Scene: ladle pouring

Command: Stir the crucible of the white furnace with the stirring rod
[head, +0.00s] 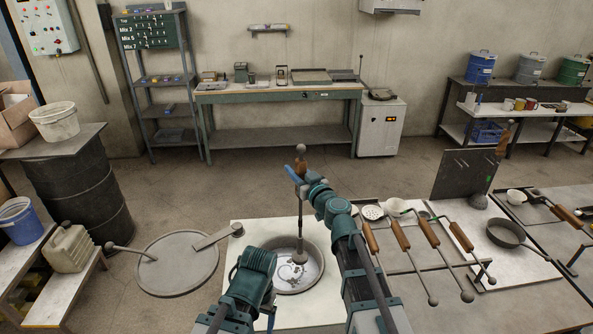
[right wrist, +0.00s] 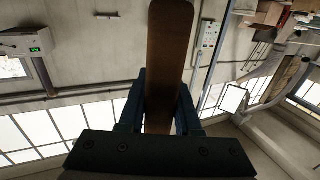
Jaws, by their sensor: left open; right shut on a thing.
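The white furnace (head: 245,238) has a pale square top with a round crucible (head: 322,262) open in it. Grey melt with patches shows inside. My right gripper (head: 299,172) is shut on the wooden handle of the stirring rod (head: 300,215), above the crucible. The rod hangs nearly upright, its thick lower end inside the crucible; whether it touches the bottom I cannot tell. In the right wrist view the wooden handle (right wrist: 168,60) stands between both fingers. My left gripper (head: 270,319) is low, by the furnace's front; it is open, mostly hidden by its arm.
The round furnace lid (head: 178,265) is swung out to the left. Right of the furnace, a table holds several wooden-handled tools (head: 428,232) and a dark pan (head: 506,233). A dark upright plate (head: 464,176) stands behind them. A drum (head: 80,190) stands at far left.

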